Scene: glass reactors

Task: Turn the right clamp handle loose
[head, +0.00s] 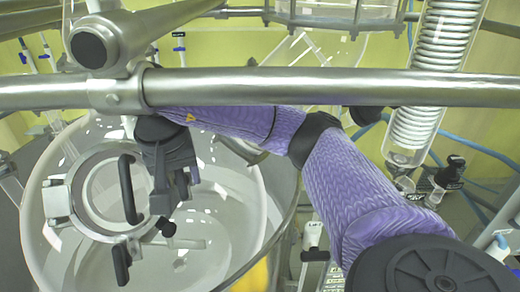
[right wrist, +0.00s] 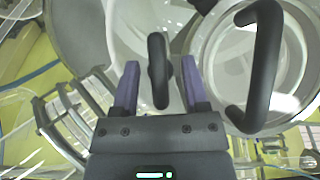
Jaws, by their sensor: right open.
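A round glass port with a metal clamp ring (head: 85,215) sits on the large pale vessel in the head view. A black clamp handle (right wrist: 158,70) stands between the two purple fingers of my right gripper (right wrist: 160,64) in the right wrist view, with a gap on each side. The gripper is open and points at it. In the head view my right gripper (head: 172,195) reaches down at the right of the ring, beside a small black handle end (head: 166,228); the rest of that handle is hidden. My left gripper is not in view.
A bigger curved black handle (head: 128,189) crosses the port and stands close right of the fingers in the right wrist view (right wrist: 262,65). Another black handle (head: 121,265) is at the ring's lower edge. A thick metal rail (head: 300,87) crosses above my right arm.

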